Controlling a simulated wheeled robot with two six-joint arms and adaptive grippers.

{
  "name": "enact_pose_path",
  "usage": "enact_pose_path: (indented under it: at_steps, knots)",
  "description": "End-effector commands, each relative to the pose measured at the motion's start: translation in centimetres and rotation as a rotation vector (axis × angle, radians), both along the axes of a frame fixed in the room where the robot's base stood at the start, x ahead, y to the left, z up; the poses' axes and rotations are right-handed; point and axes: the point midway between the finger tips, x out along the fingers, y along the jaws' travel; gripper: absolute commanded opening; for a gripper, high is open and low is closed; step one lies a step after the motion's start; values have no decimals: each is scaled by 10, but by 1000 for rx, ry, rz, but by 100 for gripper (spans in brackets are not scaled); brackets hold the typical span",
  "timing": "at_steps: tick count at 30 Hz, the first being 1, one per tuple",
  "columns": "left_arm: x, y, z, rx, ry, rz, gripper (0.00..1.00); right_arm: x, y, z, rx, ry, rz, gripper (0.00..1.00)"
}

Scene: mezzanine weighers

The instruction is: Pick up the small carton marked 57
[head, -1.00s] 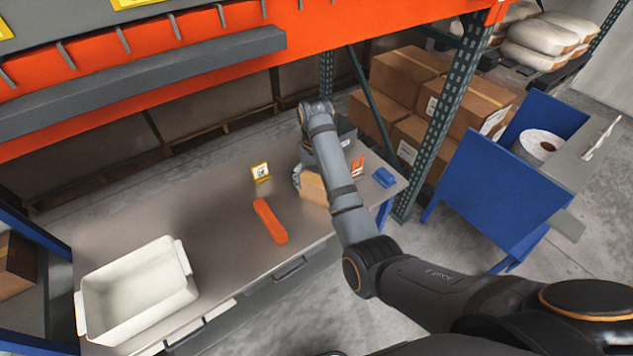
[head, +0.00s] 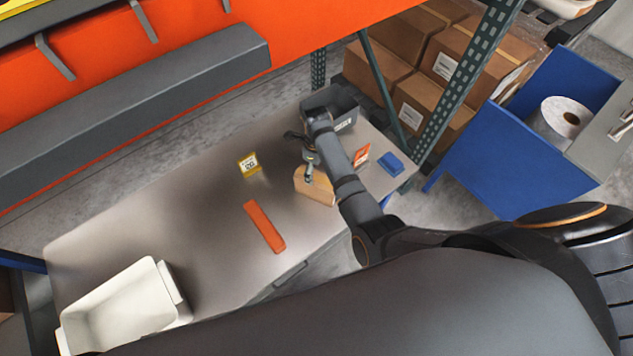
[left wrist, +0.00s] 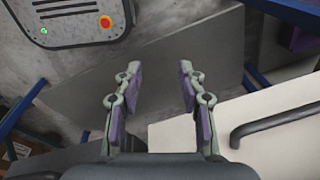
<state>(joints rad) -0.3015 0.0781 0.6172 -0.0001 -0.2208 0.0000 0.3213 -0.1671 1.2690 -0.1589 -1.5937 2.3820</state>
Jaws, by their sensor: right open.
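A small tan carton (head: 315,187) stands on the grey bench top in the head view, near the bench's right part. I cannot read any number on it. My right gripper (head: 302,157) is open at the carton's far side, its dark fingers close to the top of the carton. I cannot tell whether a finger touches it. Part of the carton's right side is behind my right arm. My left gripper (left wrist: 159,88) shows in the left wrist view with its two fingers apart and nothing between them.
On the bench (head: 190,215) are an orange bar (head: 264,227), a yellow sign (head: 249,165), a white tub (head: 122,307), a dark grey bin (head: 345,112), an orange card (head: 361,157) and a blue block (head: 390,163). A green rack post (head: 455,85) stands beyond the right end.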

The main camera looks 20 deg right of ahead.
Motion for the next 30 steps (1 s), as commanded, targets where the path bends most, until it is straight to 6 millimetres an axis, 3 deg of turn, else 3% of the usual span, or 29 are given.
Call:
enact_pose_path:
  at_steps: [5, 14, 23, 30]
  knots:
    - [-3, 2, -9, 3, 4, 0, 40, -1, -1, -33, 0, 1, 0, 83]
    - [3, 2, -16, 3, -5, -1, 40, -1, 0, -45, 1, 1, 1, 83]
    - [5, 2, -67, 3, -8, -1, 40, -3, -1, -90, 1, -1, 2, 83]
    - [4, 2, -68, 2, -6, -1, 40, -3, -1, -90, 1, -1, 2, 83]
